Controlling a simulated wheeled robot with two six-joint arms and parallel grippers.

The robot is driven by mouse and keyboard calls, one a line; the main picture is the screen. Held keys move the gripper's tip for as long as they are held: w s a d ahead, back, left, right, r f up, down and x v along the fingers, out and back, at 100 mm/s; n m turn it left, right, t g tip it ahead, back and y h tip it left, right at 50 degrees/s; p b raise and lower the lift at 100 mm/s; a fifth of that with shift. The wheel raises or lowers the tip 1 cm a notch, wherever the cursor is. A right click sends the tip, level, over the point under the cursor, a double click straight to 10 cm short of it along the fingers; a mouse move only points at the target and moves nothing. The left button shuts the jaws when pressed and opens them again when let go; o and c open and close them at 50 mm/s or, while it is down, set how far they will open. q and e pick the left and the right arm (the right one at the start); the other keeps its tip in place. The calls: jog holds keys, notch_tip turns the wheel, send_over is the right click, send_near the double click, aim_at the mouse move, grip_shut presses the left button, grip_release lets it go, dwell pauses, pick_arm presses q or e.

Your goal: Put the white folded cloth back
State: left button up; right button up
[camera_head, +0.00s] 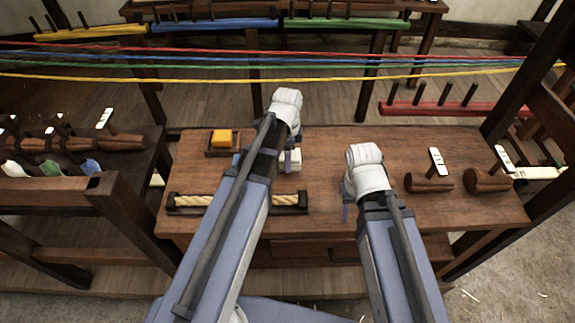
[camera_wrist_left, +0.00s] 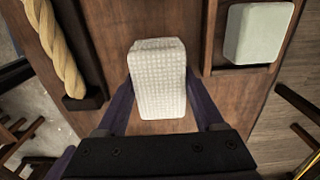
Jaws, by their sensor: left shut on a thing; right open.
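The white folded cloth (camera_wrist_left: 158,75), a small waffle-textured block, sits between the two fingers of my left gripper (camera_wrist_left: 160,92) in the left wrist view. The fingers are shut on its sides. In the head view a little of the cloth (camera_head: 294,158) shows beside my left gripper (camera_head: 289,160), over the middle of the wooden table (camera_head: 325,145); my arm hides the rest. I cannot tell whether it touches the table. My right gripper (camera_head: 346,207) is open over the table, to the right of the cloth, its fingers mostly hidden by its wrist.
A rope piece (camera_head: 192,201) lies in a dark rack along the front left. Coloured ropes (camera_head: 200,62) stretch across behind the table.

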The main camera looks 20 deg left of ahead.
pick_arm(q)
jog(key=shift+f+b, duration=0.65)
jog(key=shift+f, duration=0.55)
pick_arm(e)
jog(key=shift+f, duration=1.15)
jog(key=shift+f, duration=0.1)
pick_arm(q)
jog(key=shift+f, duration=0.2)
pick_arm(e)
jog(key=shift+f, duration=0.15)
pick_arm(q)
jog(key=o, duration=1.3)
jog(key=shift+r, duration=0.1)
